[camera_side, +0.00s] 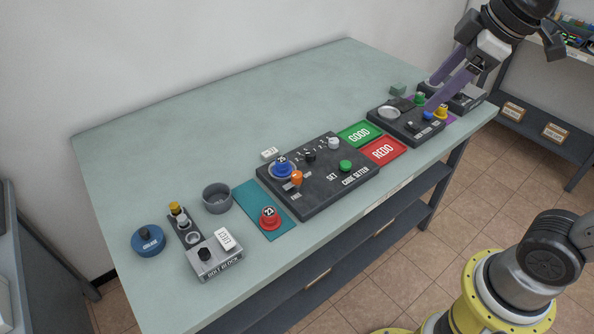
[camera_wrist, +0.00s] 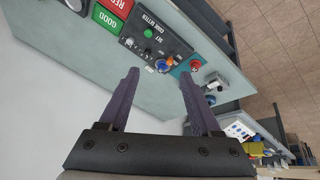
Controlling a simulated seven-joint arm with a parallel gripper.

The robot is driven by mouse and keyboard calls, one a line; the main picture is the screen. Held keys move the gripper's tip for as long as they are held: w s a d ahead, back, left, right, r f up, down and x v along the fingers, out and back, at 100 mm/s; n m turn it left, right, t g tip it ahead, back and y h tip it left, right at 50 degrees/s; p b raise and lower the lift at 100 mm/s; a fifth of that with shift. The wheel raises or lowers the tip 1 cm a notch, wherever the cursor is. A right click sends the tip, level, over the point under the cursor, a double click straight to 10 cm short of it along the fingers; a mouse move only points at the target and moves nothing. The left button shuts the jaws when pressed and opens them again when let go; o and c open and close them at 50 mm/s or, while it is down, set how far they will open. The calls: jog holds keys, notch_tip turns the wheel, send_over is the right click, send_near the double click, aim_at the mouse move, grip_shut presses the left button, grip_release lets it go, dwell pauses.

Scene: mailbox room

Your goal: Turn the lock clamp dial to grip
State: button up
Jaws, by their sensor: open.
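No label reading "lock clamp" is legible, so I cannot tell for certain which dial it is. A dark panel (camera_side: 382,122) at the right end of the table carries a round silver dish, a small black knob (camera_side: 413,126) and a blue button; its lettering is too small to read. The silver bolt block (camera_side: 222,265) at the near left has a black knob (camera_side: 204,254) on top. My gripper (camera_side: 431,95) is open and empty, its purple fingers over or near the right-hand panel and partly hiding it. In the wrist view the spread fingers (camera_wrist: 159,73) have nothing between their tips.
The code setter (camera_side: 325,188) sits mid-table with several knobs and a blue piece marked 25. GOOD (camera_side: 359,134) and REDO (camera_side: 382,151) pads lie beside it. A red piece (camera_side: 270,218), grey cup (camera_side: 217,198) and blue disc (camera_side: 148,240) stand left.

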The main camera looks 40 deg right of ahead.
jog(key=w+a+n+g, duration=0.2)
jog(key=w+a+n, duration=0.1)
jog(key=w, duration=0.7)
jog(key=n+g, duration=0.3)
send_over(297, 174)
notch_tip(297, 174, down, 17)
notch_tip(297, 174, down, 13)
jog(key=shift+r, duration=0.1)
grip_shut()
